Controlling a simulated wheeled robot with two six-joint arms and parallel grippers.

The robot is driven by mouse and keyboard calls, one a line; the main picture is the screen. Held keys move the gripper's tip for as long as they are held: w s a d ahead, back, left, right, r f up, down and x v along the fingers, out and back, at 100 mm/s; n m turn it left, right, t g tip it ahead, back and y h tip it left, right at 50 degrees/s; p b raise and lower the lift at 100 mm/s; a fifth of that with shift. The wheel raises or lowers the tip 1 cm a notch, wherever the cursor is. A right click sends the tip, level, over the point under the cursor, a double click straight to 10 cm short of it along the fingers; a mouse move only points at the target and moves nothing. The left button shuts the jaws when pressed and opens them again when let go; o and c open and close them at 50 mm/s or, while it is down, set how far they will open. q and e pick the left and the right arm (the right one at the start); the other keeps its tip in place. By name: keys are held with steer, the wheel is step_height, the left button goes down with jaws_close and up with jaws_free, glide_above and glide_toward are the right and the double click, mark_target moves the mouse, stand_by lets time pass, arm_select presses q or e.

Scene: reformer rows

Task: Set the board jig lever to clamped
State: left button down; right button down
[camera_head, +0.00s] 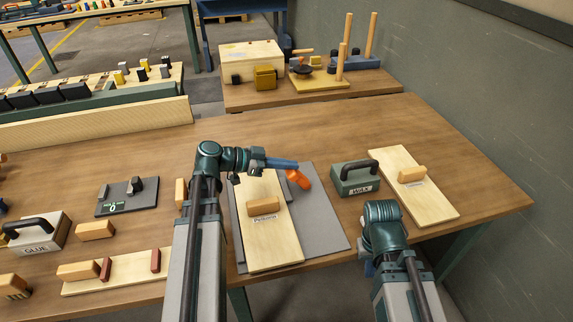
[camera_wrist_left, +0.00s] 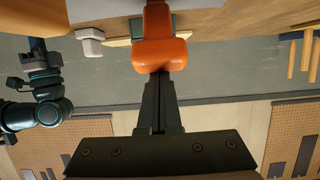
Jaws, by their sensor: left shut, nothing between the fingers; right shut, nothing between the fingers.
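The board jig is a grey plate (camera_head: 325,228) with a pale board (camera_head: 262,235) lying on it. The board carries a wooden block and a label. The jig's orange lever (camera_head: 298,180) stands at the plate's far edge, right of the board. My left gripper (camera_head: 295,165) is shut and empty, its tips right at the lever. In the left wrist view the shut fingers (camera_wrist_left: 158,85) point at the orange lever (camera_wrist_left: 160,55); I cannot tell whether they touch. My right gripper (camera_head: 367,266) is mostly hidden behind its own arm, low at the right, away from the lever.
A green WAX box (camera_head: 355,184) with a black handle stands right of the jig. Beyond it lies another pale board (camera_head: 425,192) with a block. A dark plate with a small lever (camera_head: 127,197) and a GLUE box (camera_head: 38,236) are at left. The table behind the jig is clear.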

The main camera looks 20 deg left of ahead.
arm_select(q)
steer(key=r+p, duration=0.1)
steer(key=d+r+p, duration=0.1)
steer(key=w+r+p, duration=0.1)
steer(key=shift+d+r, duration=0.2)
steer(key=shift+r, duration=0.1)
steer(key=f+p+v, duration=0.1)
steer(key=v, duration=0.8)
steer(key=shift+s+a+p, duration=0.3)
steer(key=shift+a+p, duration=0.05)
steer(key=shift+a, duration=0.05)
steer(key=shift+f, duration=0.1)
